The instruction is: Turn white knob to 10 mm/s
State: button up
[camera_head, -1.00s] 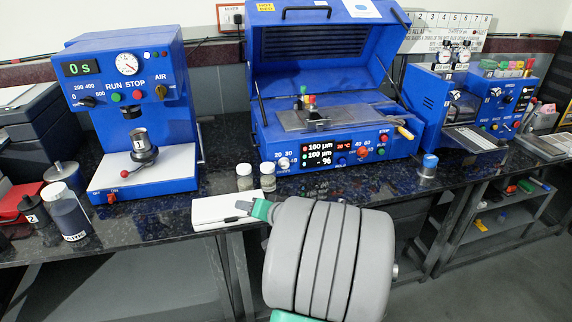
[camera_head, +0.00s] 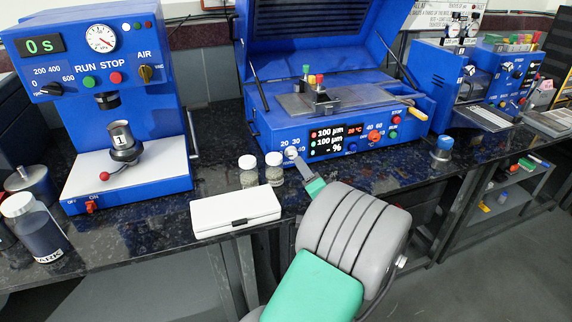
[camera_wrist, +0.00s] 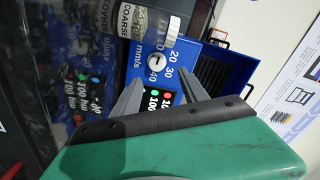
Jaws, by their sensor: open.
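The white knob (camera_head: 290,152) sits at the left end of the front panel of the middle blue machine (camera_head: 262,128). In the wrist view the knob (camera_wrist: 155,62) shows a dark short mark, with the printed numbers 20, 30, 40 and "mm/s" around it. I cannot tell which number it points to. My gripper (camera_head: 301,165) is just in front of the panel, close to the knob. In the wrist view its two fingers (camera_wrist: 160,84) are apart, with the knob a little beyond the tips and between their lines. No contact shows.
Two small jars (camera_head: 248,172) (camera_head: 274,168) stand just left of the knob. A white case (camera_head: 234,214) lies on the bench before them. A display panel (camera_head: 325,142) is right of the knob. A blue-capped weight (camera_head: 443,145) stands further right.

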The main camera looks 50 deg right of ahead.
aim_at(293, 155)
jog(key=shift+w+f, duration=0.25)
jog(key=shift+f, duration=0.2)
jog(key=shift+w+d, duration=0.15)
jog(key=shift+w, duration=0.2)
jog(key=x, duration=0.7)
jog(key=shift+s+d+r, duration=0.1)
jog(key=shift+d, duration=0.1)
jog(key=shift+c, duration=0.3)
grip_shut()
